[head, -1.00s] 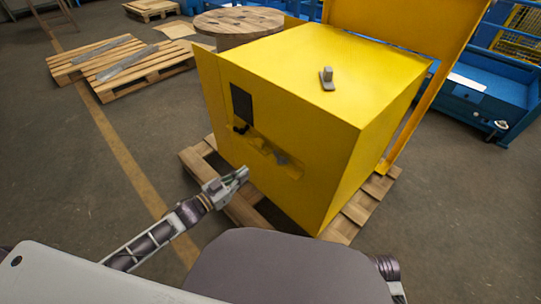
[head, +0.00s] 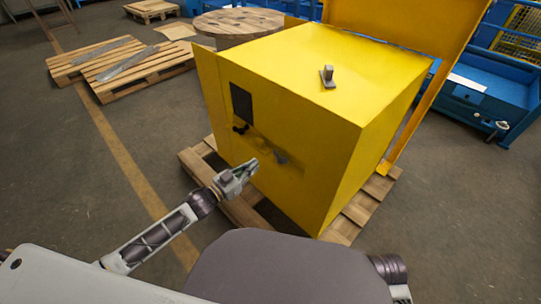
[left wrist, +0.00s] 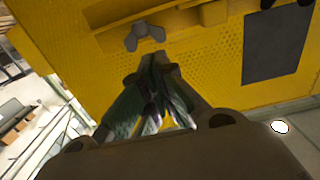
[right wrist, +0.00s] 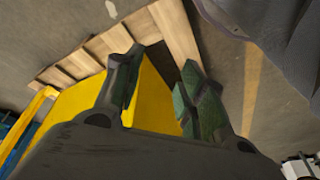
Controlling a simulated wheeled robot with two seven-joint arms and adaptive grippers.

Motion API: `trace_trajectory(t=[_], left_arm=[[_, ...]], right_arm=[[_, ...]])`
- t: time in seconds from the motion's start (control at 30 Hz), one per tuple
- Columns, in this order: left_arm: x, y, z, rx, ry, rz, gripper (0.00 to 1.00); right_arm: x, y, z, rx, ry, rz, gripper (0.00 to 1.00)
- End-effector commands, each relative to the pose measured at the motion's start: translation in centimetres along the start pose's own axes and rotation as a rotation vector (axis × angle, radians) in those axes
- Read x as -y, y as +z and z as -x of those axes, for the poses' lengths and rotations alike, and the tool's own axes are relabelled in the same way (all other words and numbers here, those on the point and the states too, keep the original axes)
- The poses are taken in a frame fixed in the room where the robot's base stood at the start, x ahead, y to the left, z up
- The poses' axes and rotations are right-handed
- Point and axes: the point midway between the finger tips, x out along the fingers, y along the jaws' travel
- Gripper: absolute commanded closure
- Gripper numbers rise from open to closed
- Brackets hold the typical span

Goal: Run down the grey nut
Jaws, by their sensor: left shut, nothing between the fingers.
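The grey nut (left wrist: 145,36) is a wing-shaped piece on the yellow box's front, below a yellow ledge in the left wrist view. In the head view a small grey piece that looks like it (head: 281,157) sits in the recess of the yellow box (head: 285,90). My left gripper (head: 254,164) is shut and empty, in front of the box near the recess. In the left wrist view its fingertips (left wrist: 155,62) point at the nut, apparently just short of it. My right gripper (right wrist: 162,60) is open and empty; it is hidden in the head view.
A black panel (head: 241,104) and a dark knob (head: 240,129) are on the box front. A grey bracket-like part (head: 327,77) stands on the box top. The box rests on a wooden pallet (head: 342,228). A yellow upright panel (head: 400,25) rises behind it.

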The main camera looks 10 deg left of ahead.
Motion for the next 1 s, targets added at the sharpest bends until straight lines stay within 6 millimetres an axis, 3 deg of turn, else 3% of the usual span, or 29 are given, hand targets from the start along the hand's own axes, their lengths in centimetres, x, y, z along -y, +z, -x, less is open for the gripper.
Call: trace_trajectory(t=[1.0], left_arm=[[0.0,0.0,-7.5,-0.002,0.000,-0.001,1.00]], right_arm=[[0.7,-0.7,2.2,-0.057,-0.018,0.010,0.60]])
